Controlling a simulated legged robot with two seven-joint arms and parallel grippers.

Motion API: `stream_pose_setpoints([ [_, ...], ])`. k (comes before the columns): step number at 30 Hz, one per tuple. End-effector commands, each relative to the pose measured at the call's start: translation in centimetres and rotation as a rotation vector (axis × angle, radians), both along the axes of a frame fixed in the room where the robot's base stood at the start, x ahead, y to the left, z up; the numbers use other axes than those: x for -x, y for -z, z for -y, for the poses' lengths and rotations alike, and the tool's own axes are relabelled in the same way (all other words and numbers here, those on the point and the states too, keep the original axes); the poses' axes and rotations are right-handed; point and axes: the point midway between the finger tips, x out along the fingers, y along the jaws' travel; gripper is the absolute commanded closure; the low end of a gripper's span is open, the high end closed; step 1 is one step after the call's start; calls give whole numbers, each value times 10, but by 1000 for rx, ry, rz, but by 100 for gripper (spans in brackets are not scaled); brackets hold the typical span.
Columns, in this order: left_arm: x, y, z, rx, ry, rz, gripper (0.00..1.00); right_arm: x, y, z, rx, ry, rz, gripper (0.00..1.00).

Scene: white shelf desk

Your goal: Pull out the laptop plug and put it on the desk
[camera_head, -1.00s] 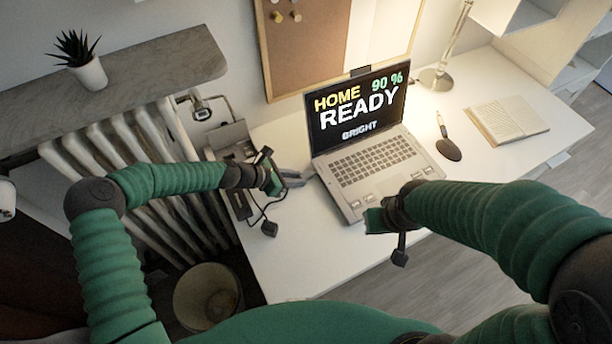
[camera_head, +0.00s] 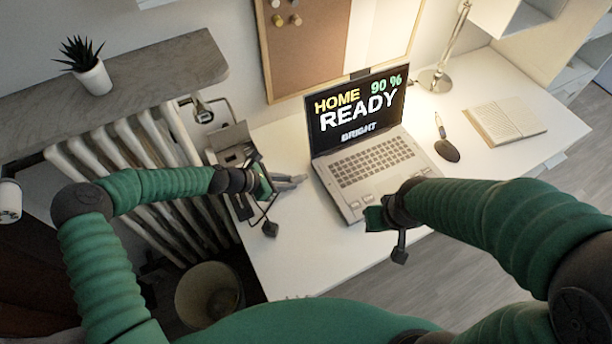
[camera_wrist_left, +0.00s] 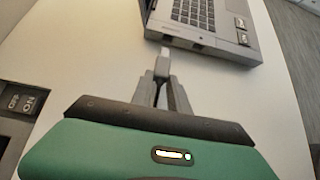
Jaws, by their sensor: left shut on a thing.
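The open laptop (camera_head: 372,163) stands on the white desk (camera_head: 310,255); its screen reads HOME, 90 %, READY, BRIGHT. In the left wrist view, the laptop's side (camera_wrist_left: 215,42) with its ports is at the top. My left gripper (camera_head: 300,180) is left of the laptop, low over the desk. Its grey fingers (camera_wrist_left: 163,85) are shut on the small pale laptop plug (camera_wrist_left: 162,66). The plug's thin tip points at the laptop's side; I cannot tell whether it still touches the port. My right gripper (camera_head: 376,218) is at the laptop's front edge, its fingers hidden.
A switch box (camera_head: 232,150) with an open lid is at the desk's left end; ON/OFF switches (camera_wrist_left: 22,103) show in the wrist view. A mouse (camera_head: 447,150), an open book (camera_head: 506,120) and a lamp (camera_head: 437,80) are right. Front-left desk is clear.

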Motion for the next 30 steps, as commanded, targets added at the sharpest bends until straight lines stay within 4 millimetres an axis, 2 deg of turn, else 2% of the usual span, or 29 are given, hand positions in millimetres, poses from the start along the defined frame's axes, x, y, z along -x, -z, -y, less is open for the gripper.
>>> stream_pose_setpoints([
  [13,9,-14,-22,0,0,0,100,0,-19,0,0,0,0,100],
  [30,11,-15,-27,1,-3,0,100,0,-20,0,0,0,0,100],
])
